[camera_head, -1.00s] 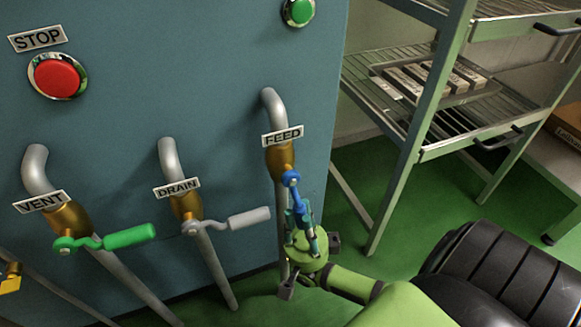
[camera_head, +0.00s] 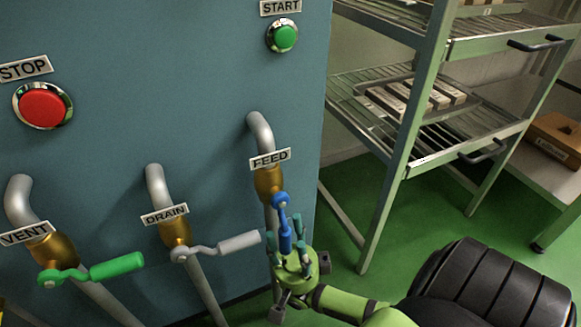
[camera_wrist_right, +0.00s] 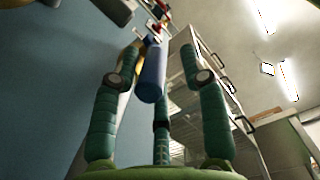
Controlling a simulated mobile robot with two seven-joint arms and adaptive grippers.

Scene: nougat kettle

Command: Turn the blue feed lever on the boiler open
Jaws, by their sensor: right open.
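The blue feed lever (camera_head: 285,225) sits on the brass FEED valve (camera_head: 268,182) and hangs almost straight down along its pipe. My right gripper (camera_head: 287,238) is below the valve, with its fingers spread around the lever's lower end. In the right wrist view, the blue handle (camera_wrist_right: 153,75) lies between the open fingers (camera_wrist_right: 158,62), with visible gaps to both outer fingers. Contact with the third finger behind it cannot be told. My left gripper is not in view.
The grey drain lever (camera_head: 222,245) points right, its tip close to my right gripper. The green vent lever (camera_head: 115,267) is farther left. STOP (camera_head: 43,105) and START (camera_head: 283,37) buttons are above. A green rack (camera_head: 398,165) stands right of the boiler (camera_head: 150,90).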

